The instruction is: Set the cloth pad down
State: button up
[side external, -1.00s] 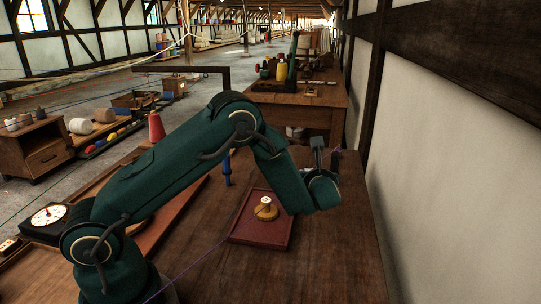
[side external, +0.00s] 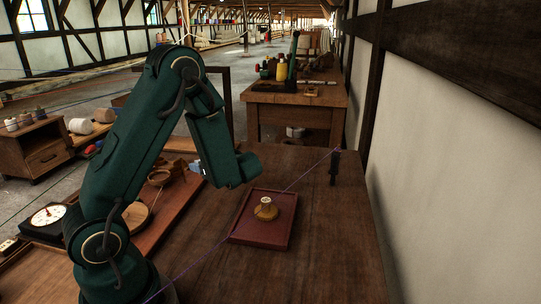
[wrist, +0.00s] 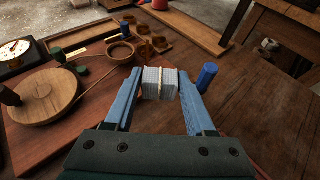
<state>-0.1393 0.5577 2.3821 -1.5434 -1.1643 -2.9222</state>
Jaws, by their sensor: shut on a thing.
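The cloth pad (wrist: 152,87) is a small folded bundle in a pale checked cloth with a tan band around its middle. In the wrist view my gripper (wrist: 160,80) has its two blue fingers shut on it, one on each side. The pad is ahead of the wooden board's right edge, near a blue peg; its height above the surface is hard to tell. In the side view my arm hides most of the fingers and pad.
A wooden board (wrist: 85,118) carries a round wooden disc (wrist: 45,96) and a small bowl (wrist: 121,53). The blue peg (wrist: 207,76) stands on the bench to the right. A red tray (side external: 281,235) holds a spool (side external: 265,209). A purple cord runs to a dark post (side external: 334,168).

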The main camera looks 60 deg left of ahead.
jog(key=s+a+n+g+h, duration=0.1)
jog(key=s+n+g, duration=0.1)
jog(key=s, duration=0.4)
jog(key=s+a+n+g, duration=0.2)
jog(key=s+g, duration=0.1)
jog(key=s, duration=0.2)
send_over(211, 206)
notch_tip(211, 206, down, 6)
jog(key=shift+r, duration=0.1)
jog(key=shift+f, duration=2.1)
jog(key=shift+f, duration=0.15)
